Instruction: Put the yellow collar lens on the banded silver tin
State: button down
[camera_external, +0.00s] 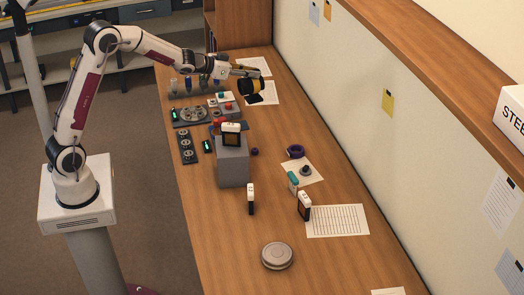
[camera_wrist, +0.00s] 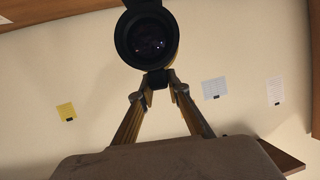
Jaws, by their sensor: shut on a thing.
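The yellow collar lens (camera_external: 251,87), dark with a yellow band, is held in the air above the far end of the table. My gripper (camera_external: 244,72) is shut on it. In the wrist view my gripper (camera_wrist: 158,80) has its fingertips closed against the dark round lens (camera_wrist: 147,38), whose glass end faces the camera; the yellow band is not clear there. The banded silver tin (camera_external: 277,255) is a round, flat grey tin at the near end of the table, far from my gripper. Its top looks empty.
A grey block (camera_external: 232,165) with a white-and-black item on it stands mid-table. White-and-black items (camera_external: 304,206) (camera_external: 251,198) stand between it and the tin. A purple ring (camera_external: 295,152) lies at right. Devices line the left edge. Table around the tin is clear.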

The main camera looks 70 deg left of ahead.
jog(key=shift+r, duration=0.6)
jog(key=w+d+m+h, duration=0.1)
jog(key=d+m+h, duration=0.2)
jog(key=d, duration=1.4)
jog(key=w+d+m+h, duration=0.2)
jog(key=d+m+h, duration=0.15)
jog(key=d, duration=1.45)
jog(key=s+d+m+g+h, duration=0.25)
jog(key=s+d, duration=0.35)
jog(key=d, duration=0.7)
jog(key=s+d+m+g+h, duration=0.1)
jog(key=s+d+m+h, duration=0.3)
jog(key=d, duration=1)
jog(key=shift+s+a+f+n+y, duration=0.1)
jog(key=shift+s+f+n+y, duration=0.2)
jog(key=shift+f, duration=0.65)
jog(key=shift+s+a+f+n+y, duration=0.1)
jog(key=shift+f+n, duration=0.35)
jog(key=shift+f, duration=0.5)
jog(key=shift+s+a+f+n+y, duration=0.1)
jog(key=shift+s+f+n+y, duration=0.2)
jog(key=shift+f, duration=0.65)
jog(key=shift+w, duration=0.15)
notch_tip(320, 180, down, 6)
jog(key=shift+f, duration=0.2)
